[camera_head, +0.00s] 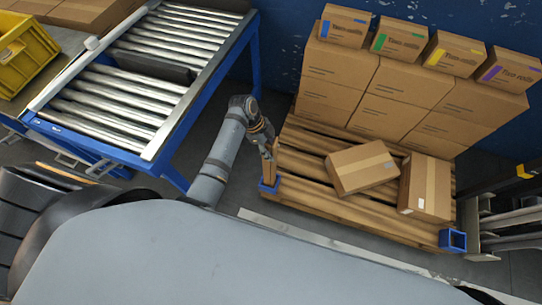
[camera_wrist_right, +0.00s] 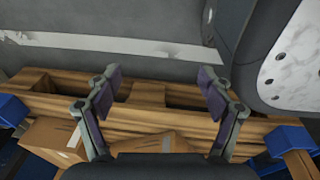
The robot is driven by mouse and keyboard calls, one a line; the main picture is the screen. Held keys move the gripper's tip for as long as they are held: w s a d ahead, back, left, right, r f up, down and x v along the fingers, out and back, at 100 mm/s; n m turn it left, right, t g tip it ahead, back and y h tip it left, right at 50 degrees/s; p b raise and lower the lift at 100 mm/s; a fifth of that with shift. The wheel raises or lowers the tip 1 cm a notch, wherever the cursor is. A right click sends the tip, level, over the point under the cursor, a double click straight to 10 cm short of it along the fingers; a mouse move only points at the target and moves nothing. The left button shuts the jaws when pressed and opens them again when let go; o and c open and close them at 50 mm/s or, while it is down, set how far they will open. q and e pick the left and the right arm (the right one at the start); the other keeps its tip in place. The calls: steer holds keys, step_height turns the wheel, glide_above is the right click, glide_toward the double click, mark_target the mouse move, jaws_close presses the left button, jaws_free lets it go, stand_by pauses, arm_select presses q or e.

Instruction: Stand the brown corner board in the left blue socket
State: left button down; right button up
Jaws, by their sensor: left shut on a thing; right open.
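The brown corner board (camera_head: 267,168) is a narrow, roughly upright strip at the pallet's near left corner in the head view. Its lower end meets the left blue socket (camera_head: 269,187); I cannot tell how deep it sits. My left gripper (camera_head: 265,143) is shut on the board's upper part. In the right wrist view the board (camera_wrist_right: 301,163) shows at the right edge, beside the left blue socket (camera_wrist_right: 287,138). My right gripper (camera_wrist_right: 160,88) is open and empty over the pallet's near edge; it is not visible in the head view.
The wooden pallet (camera_head: 335,216) bears stacked cartons (camera_head: 395,95) at the back and two loose cartons (camera_head: 361,167) in front. An empty right blue socket (camera_head: 453,240) is at its near right corner. A roller conveyor (camera_head: 135,90) stands left, with a yellow crate (camera_head: 25,55) beyond.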

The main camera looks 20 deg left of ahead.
mark_target(270, 165)
arm_select(q)
step_height(270, 165, down, 4)
steer(key=shift+r+b, duration=0.2)
steer(key=shift+b, duration=0.35)
arm_select(e)
steer(key=shift+w+r, duration=0.15)
steer(key=shift+w, duration=0.75)
arm_select(q)
steer(key=c, duration=0.7)
jaws_free()
steer(key=shift+f, duration=0.1)
